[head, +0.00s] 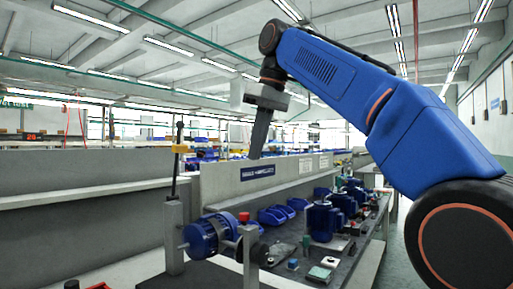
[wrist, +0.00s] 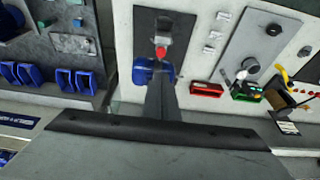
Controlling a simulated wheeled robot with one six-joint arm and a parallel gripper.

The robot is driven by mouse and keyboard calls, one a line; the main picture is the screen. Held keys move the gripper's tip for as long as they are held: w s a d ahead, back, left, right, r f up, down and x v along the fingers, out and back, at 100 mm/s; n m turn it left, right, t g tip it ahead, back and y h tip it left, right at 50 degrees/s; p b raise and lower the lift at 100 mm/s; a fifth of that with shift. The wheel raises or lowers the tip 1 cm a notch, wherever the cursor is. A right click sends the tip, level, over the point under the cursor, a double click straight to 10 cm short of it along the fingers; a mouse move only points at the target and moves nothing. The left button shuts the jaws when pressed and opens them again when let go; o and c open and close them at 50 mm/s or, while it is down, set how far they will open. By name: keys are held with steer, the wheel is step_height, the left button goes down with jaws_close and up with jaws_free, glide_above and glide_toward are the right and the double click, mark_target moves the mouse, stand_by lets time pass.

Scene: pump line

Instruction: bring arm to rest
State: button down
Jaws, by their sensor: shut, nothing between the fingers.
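My blue arm reaches in from the right in the head view, its upper link rising and its wrist bent over to the left. My gripper (head: 255,155) hangs down from the wrist, in the air in front of the bench's back panel. Its fingers are together with nothing between them. In the wrist view, my gripper (wrist: 160,82) shows as a dark narrow wedge, its tip overlapping a blue pump below it in the picture. I cannot judge the gap to the bench from this view.
A blue pump (head: 205,237) sits on the bench at the front, beside a grey post (head: 173,235) with a lever. Blue bins (head: 276,214) and blue motors (head: 322,220) stand further right. A red tray (wrist: 206,89) shows in the wrist view. Open aisle floor lies right of the bench.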

steer(key=shift+d, duration=0.1)
steer(key=s+d+f+m+t+h, duration=0.1)
steer(key=s+d+f+m, duration=0.2)
steer(key=s+d+f, duration=0.6)
steer(key=s+d+f+m, duration=0.2)
steer(key=d+f, duration=0.3)
steer(key=f, duration=0.8)
steer(key=s+d+f+m+t+h, duration=0.1)
steer(key=s+d+f+m, duration=0.2)
steer(key=s+d+f, duration=0.55)
steer(key=s+d+f+m, duration=0.1)
steer(key=s+f, duration=0.2)
steer(key=f, duration=0.6)
steer(key=s+d+f+m, duration=0.1)
steer(key=s+d+f, duration=0.1)
steer(key=f, duration=0.7)
steer(key=shift+s+f+t+h, duration=0.2)
steer(key=shift+s+t+h, duration=0.1)
steer(key=shift+s, duration=0.2)
